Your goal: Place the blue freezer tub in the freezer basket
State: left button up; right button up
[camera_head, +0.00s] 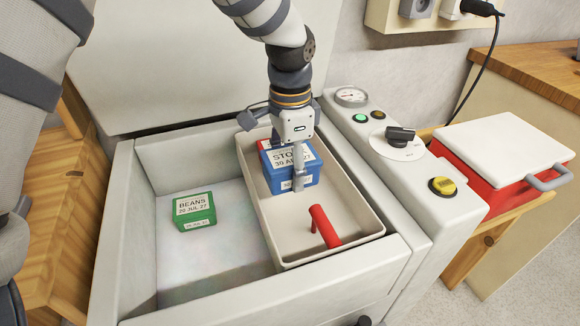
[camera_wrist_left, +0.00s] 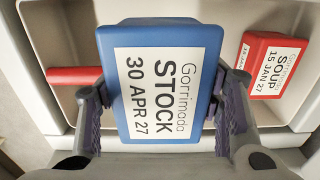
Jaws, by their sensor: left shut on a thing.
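The blue freezer tub (camera_head: 275,187), labelled STOCK 30 APR 27, is gripped by my left gripper (camera_head: 298,168). In the left wrist view, the tub (camera_wrist_left: 165,35) sits between the two fingers (camera_wrist_left: 163,104), its label facing the camera. The tub is within the outline of the beige freezer basket (camera_head: 328,255), toward its far end. I cannot tell whether its bottom touches the basket floor. The basket has a red handle (camera_head: 324,227) at its near end. A red tub (camera_wrist_left: 272,62) labelled SOUP is in the basket beside the blue one, mostly hidden in the head view.
A green BEANS tub (camera_head: 194,209) lies on the freezer floor left of the basket. The open lid (camera_head: 190,60) stands behind. A control panel (camera_head: 385,150) with a knob is right of the basket. A red cooler (camera_head: 505,150) stands further right. The basket's middle is clear.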

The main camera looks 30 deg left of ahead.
aim_at(290, 214)
pick_arm(q)
notch_tip(290, 214, down, 10)
jog(key=shift+s+d+r+b, duration=0.1)
jog(key=shift+r+b, duration=0.05)
jog(key=shift+b, duration=0.25)
pick_arm(e)
jog(key=shift+s+f+g, duration=0.3)
jog(key=shift+s+f, duration=0.3)
jog(key=shift+s, duration=0.1)
pick_arm(q)
jog(key=shift+f, duration=0.2)
jog(key=o, duration=1.5)
jog(key=shift+c, duration=0.2)
jog(key=shift+r, duration=0.1)
notch_tip(290, 214, up, 12)
jog(key=shift+r+p, duration=0.1)
jog(key=shift+p, duration=0.45)
pick_arm(e)
jog(key=shift+w+r, duration=0.75)
